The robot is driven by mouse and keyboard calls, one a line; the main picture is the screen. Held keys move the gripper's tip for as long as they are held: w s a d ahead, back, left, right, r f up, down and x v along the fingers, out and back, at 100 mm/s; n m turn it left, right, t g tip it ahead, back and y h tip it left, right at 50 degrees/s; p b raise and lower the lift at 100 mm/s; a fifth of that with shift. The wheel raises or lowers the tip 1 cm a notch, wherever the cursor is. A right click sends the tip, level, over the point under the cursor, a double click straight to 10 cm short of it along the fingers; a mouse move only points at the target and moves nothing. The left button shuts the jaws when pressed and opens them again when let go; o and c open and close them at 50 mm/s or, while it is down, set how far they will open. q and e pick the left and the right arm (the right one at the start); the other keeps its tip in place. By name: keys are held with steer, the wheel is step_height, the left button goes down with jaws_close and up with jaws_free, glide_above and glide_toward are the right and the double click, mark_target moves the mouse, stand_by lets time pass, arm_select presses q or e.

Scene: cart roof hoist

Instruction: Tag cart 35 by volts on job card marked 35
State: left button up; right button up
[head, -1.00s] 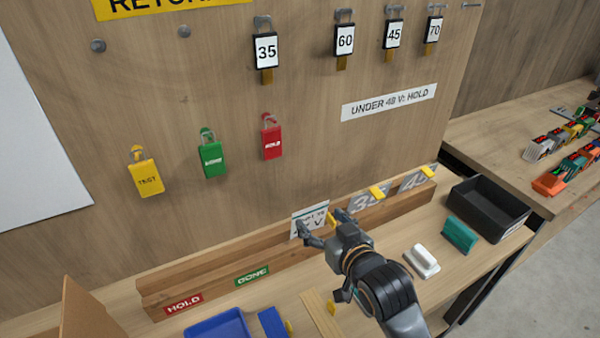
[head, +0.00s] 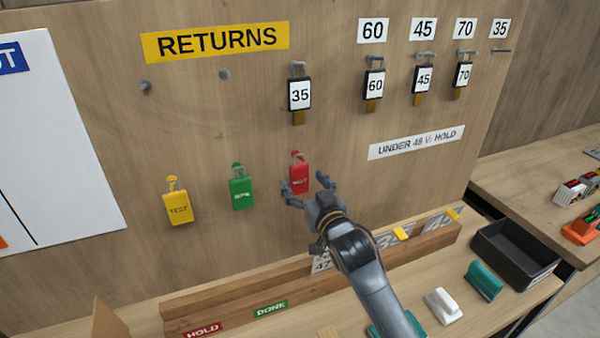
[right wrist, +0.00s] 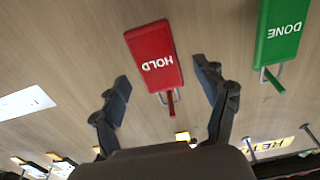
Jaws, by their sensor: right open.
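My right gripper (head: 308,184) is open and empty at the red HOLD tag (head: 298,178), which hangs on the board. In the right wrist view its fingers (right wrist: 161,76) stand apart either side of the red tag (right wrist: 152,52), without visibly closing on it. A green DONE tag (head: 241,191) and a yellow TEST tag (head: 177,207) hang to the left. The key tag 35 (head: 299,95) hangs above. A job card (head: 320,264) in the wooden rack is mostly hidden behind my arm; its writing cannot be read. My left gripper is not in view.
The rack (head: 230,295) bears HOLD (head: 201,330) and DONE (head: 270,309) labels, and grey 35 (head: 391,243) and 45 (head: 440,224) cards. A sign (head: 416,142) reads "UNDER 48 V: HOLD". A black tray (head: 520,270), white block (head: 443,305) and teal block (head: 484,281) lie right.

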mark_target(299, 175)
steer(key=shift+x, duration=1.5)
steer(key=shift+s, duration=0.1)
steer(key=c, duration=1.4)
steer(key=shift+r+p, duration=0.1)
steer(key=shift+p, duration=0.25)
steer(key=shift+r, duration=0.1)
steer(key=shift+r+p, duration=0.15)
steer(key=shift+p, duration=0.15)
